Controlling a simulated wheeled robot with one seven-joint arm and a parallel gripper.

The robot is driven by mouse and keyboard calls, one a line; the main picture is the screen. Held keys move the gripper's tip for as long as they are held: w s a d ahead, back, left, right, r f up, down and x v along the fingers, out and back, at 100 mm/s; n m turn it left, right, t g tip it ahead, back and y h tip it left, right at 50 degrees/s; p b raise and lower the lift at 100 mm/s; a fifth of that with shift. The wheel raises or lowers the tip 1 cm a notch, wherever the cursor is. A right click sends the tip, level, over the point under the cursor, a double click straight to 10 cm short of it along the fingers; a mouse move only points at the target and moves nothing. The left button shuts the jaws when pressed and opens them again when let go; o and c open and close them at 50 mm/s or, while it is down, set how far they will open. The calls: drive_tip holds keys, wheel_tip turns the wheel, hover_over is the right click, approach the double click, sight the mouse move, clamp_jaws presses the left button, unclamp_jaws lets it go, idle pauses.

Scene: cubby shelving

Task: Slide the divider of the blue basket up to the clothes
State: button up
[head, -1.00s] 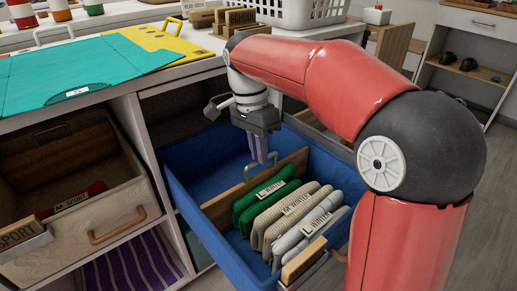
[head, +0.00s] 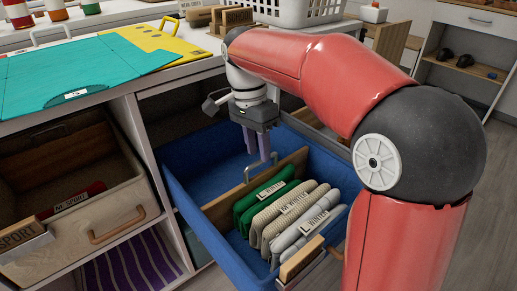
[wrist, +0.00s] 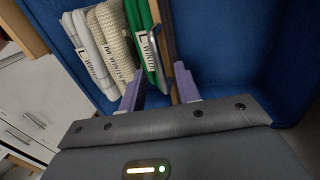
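The blue basket (head: 188,225) is pulled out of the shelving and also shows in the wrist view (wrist: 235,50). Its wooden divider (head: 222,206) stands upright across it, with a metal loop handle (head: 250,172) on the side by the clothes. The clothes stand in a row: green (head: 246,214), beige (head: 277,232) and grey (head: 300,240). The green one is close beside the divider; contact is unclear. My gripper (head: 257,158) is open over the divider. In the wrist view its fingers (wrist: 160,84) are apart, with the handle (wrist: 155,50) and divider edge (wrist: 170,30) just beyond them.
A wooden front piece (head: 301,260) stands at the near end of the clothes. Left of the basket is an open wooden drawer (head: 130,195). A teal mat (head: 100,70) and a white laundry basket (head: 300,12) rest on the worktop. The blue basket's far-left part is empty.

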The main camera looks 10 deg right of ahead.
wheel_tip(320, 180, up, 6)
drive_tip(key=w+p, duration=0.1)
drive_tip(key=shift+a+r, duration=0.25)
drive_tip(key=shift+a, duration=0.05)
